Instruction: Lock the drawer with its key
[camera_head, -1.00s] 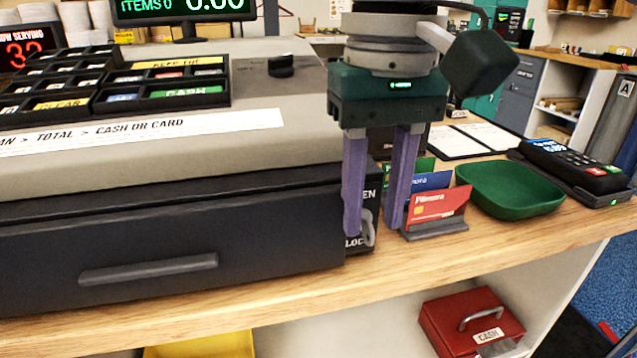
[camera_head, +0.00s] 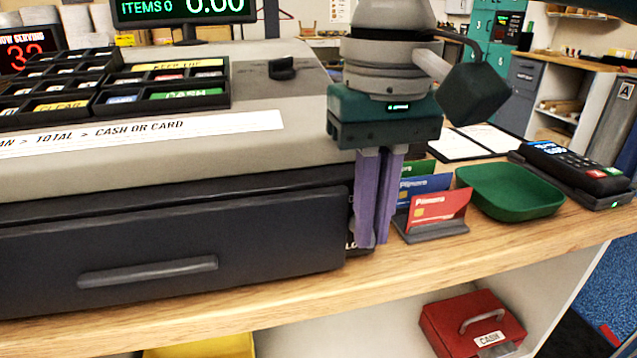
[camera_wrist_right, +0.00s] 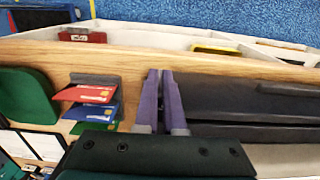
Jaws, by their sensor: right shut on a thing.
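The dark drawer (camera_head: 250,235) of the cash register is shut, with a horizontal bar handle (camera_head: 148,270) on its front. My right gripper (camera_head: 371,240) points down at the drawer's right front corner. Its purple fingers are close together, shut on the key, and they hide it. They also hide most of the lock plate beside the drawer; only a sliver of its lettering shows. In the right wrist view, the fingers (camera_wrist_right: 158,75) meet beside the dark drawer front (camera_wrist_right: 240,95), and the key cannot be made out. My left gripper is not in view.
A card stand (camera_head: 432,232) with red, blue and green cards is close to the right of my fingers. A green tray (camera_head: 510,190) and a card terminal (camera_head: 570,165) are further right. A red cash box (camera_head: 470,325) sits on the shelf below the wooden counter (camera_head: 300,305).

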